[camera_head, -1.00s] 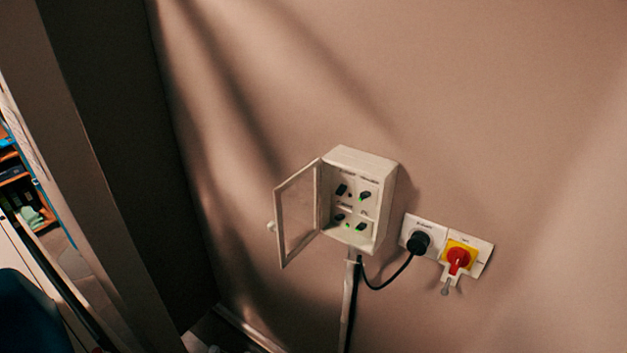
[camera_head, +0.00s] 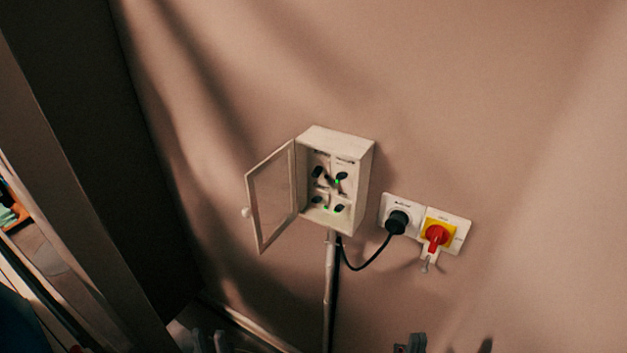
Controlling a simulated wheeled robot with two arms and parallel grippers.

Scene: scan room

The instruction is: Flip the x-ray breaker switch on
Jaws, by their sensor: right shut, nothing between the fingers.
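The white breaker box (camera_head: 365,190) is on the wall, its clear-paned door (camera_head: 271,198) swung open to the left. Inside are several black switches: upper left (camera_head: 317,172), upper right (camera_head: 342,176), lower left (camera_head: 316,199) and lower right (camera_head: 339,208). Green lights glow by the upper right switch and between the lower ones. The labels are too small to read, so I cannot tell which is the x-ray switch. At the bottom edge, well below the box, tips of my left gripper (camera_head: 209,342) and right gripper (camera_head: 410,344) show. The right is shut and empty; the left's opening is unclear.
Right of the box are a socket with a black plug (camera_head: 398,222) and a red rotary switch (camera_head: 437,235) on a yellow plate. A black cable and a vertical conduit (camera_head: 329,285) run below the box. A dark doorway is at left. The wall is otherwise clear.

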